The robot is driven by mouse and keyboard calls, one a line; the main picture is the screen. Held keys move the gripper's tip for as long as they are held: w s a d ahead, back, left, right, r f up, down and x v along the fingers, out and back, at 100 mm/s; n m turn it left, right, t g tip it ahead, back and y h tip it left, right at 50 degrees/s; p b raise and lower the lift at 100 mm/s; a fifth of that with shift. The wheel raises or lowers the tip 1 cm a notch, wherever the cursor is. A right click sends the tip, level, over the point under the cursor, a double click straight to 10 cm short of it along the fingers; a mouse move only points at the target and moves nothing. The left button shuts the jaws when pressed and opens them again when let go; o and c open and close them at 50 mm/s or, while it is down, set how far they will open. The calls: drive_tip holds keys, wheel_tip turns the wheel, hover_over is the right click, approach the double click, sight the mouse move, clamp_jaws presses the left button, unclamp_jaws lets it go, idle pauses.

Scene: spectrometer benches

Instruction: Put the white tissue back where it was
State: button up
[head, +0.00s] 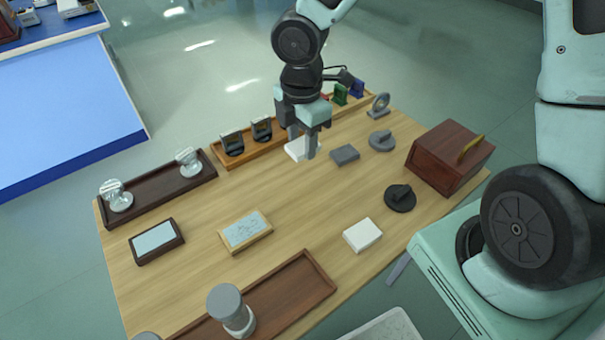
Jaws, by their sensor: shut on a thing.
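My gripper (302,148) is over the far part of the wooden table, fingers pointing down. It is shut on a flat white piece, the white tissue (294,153), which shows between and beside the fingers. The fingers hide part of the tissue. I cannot tell whether it touches the table top.
A wooden tray (222,161) with dark holders stands just left of my gripper, and a grey block (345,155) lies to its right. A white block (362,235) lies nearer. A dark red box (449,158) stands at right. The table middle (290,205) is clear.

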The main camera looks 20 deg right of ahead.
sight(302, 177)
wheel_tip(302, 177, down, 8)
drive_tip(key=shift+r+b, duration=0.1)
drive_tip(key=shift+b, duration=0.9)
drive_tip(key=o, duration=0.9)
drive_tip(key=shift+f, duration=0.2)
wheel_tip(302, 177, up, 12)
drive_tip(key=p, duration=0.3)
drive_tip(key=shift+p, duration=0.4)
drive_tip(key=s+a+r+m, duration=0.2)
drive_tip(key=s+m, duration=0.2)
drive_tip(key=s, duration=0.2)
drive_tip(key=s+a+r+m, duration=0.2)
drive_tip(key=s+m, duration=0.2)
drive_tip(key=s, duration=0.2)
drive_tip(key=s+a+r+m, duration=0.1)
drive_tip(key=s+r+m, duration=0.1)
drive_tip(key=s+m, duration=0.2)
drive_tip(key=shift+s+a+r+m+y, duration=0.1)
drive_tip(key=shift+s+a+m+y, duration=0.1)
drive_tip(key=shift+s, duration=0.55)
drive_tip(key=shift+s+a+m+y, duration=0.1)
drive_tip(key=shift+s+a, duration=0.1)
drive_tip(key=shift+s, duration=0.5)
